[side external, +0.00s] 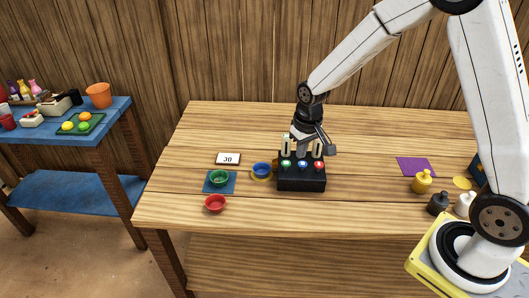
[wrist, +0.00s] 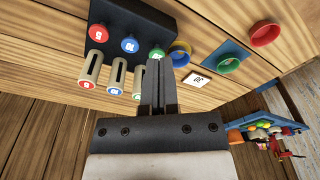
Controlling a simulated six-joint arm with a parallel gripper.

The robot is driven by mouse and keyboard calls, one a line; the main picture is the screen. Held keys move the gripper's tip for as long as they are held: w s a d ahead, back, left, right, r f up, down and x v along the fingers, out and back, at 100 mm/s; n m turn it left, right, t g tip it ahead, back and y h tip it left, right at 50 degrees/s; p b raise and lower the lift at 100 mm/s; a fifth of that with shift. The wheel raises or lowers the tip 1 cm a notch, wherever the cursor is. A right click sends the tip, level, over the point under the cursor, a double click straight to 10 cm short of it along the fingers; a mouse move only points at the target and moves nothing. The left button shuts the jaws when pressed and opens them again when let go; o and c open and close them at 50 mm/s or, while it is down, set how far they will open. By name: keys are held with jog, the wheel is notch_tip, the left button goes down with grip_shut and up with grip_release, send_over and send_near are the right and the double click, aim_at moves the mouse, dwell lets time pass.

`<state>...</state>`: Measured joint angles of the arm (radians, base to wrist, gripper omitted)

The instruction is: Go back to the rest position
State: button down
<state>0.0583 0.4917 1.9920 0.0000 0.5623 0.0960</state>
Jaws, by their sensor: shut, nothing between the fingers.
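My gripper (side external: 301,138) is just above and behind the black box (side external: 302,184) in the side external view. In the wrist view my gripper (wrist: 157,62) has its two dark fingers together with nothing between them. The fingertips overlap the edge of the green button (wrist: 157,53); I cannot tell whether they touch it. The blue button (wrist: 130,44) and red button (wrist: 97,33) are beside it. Pale upright tubes (wrist: 92,66) with coloured ends stand along the box's back edge.
Yellow (side external: 422,182), black (side external: 438,204) and white (side external: 464,204) weights stand at right, near a purple mat (side external: 416,167).

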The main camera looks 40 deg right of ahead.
jog(key=s+a+r+n, duration=0.1)
jog(key=s+r, duration=0.1)
jog(key=s, duration=0.5)
jog(key=s+a+r+t, duration=0.1)
jog(key=s, duration=0.6)
jog(key=shift+s+a+r+n, duration=0.15)
jog(key=shift+a+r+n, duration=0.1)
jog(key=shift+r+n, duration=0.15)
jog(key=m+g, duration=0.2)
jog(key=m, duration=0.1)
send_over(303, 163)
jog(key=shift+f, duration=1.8)
jog(key=shift+f, duration=0.15)
jog(key=shift+f, duration=3.15)
